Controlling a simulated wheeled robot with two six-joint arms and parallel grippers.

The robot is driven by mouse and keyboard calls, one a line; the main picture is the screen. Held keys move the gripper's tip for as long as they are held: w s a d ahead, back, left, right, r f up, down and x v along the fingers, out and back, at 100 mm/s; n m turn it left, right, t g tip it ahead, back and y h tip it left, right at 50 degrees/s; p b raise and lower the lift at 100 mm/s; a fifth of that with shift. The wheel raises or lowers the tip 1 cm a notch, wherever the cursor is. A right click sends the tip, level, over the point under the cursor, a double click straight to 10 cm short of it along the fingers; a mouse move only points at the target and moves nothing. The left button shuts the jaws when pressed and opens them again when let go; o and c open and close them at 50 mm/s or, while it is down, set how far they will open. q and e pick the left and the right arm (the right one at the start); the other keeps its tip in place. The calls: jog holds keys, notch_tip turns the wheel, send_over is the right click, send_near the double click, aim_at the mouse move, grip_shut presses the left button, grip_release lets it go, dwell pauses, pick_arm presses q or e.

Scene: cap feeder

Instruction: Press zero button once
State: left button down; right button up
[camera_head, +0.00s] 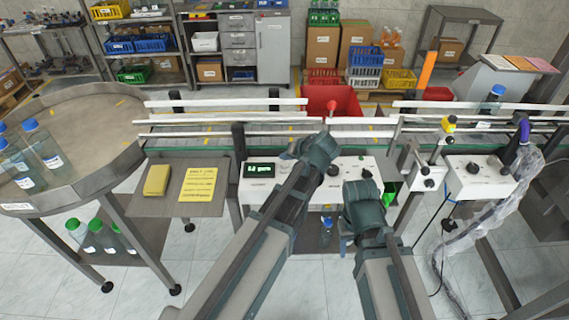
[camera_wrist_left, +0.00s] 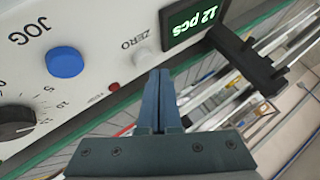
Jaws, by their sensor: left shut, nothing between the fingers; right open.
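The white control panel (camera_wrist_left: 100,30) fills the upper left of the left wrist view, with its lettering upside down. The small pale zero button (camera_wrist_left: 143,57) sits beside the ZERO label. My left gripper (camera_wrist_left: 158,74) is shut and empty, its fingertips just beside the zero button in the picture; I cannot tell whether they touch. The green display (camera_wrist_left: 195,17) reads "12 pcs". In the head view, my left arm's wrist (camera_head: 318,150) is over the white panel (camera_head: 285,190) and hides its middle. My right gripper (camera_head: 363,193) is at the panel's right end, its fingers mostly hidden.
A blue JOG button (camera_wrist_left: 65,62), a small red light (camera_wrist_left: 114,87) and a black dial (camera_wrist_left: 15,121) are on the same panel. The conveyor rails (camera_head: 225,118) run behind it. A yellow note sheet (camera_head: 198,184) lies on a side shelf to the left.

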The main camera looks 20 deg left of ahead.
aim_at(286, 166)
pick_arm(q)
jog(key=shift+f, duration=0.1)
jog(key=shift+f+b, duration=0.3)
jog(key=shift+b, duration=0.1)
jog(key=shift+f+b, duration=0.4)
dwell(0.5)
jog(key=shift+r, duration=0.1)
dwell(0.3)
jog(key=shift+r+p, duration=0.7)
jog(key=shift+p, duration=0.15)
notch_tip(286, 166, up, 5)
jog(key=p, duration=0.5)
jog(key=shift+r, duration=0.1)
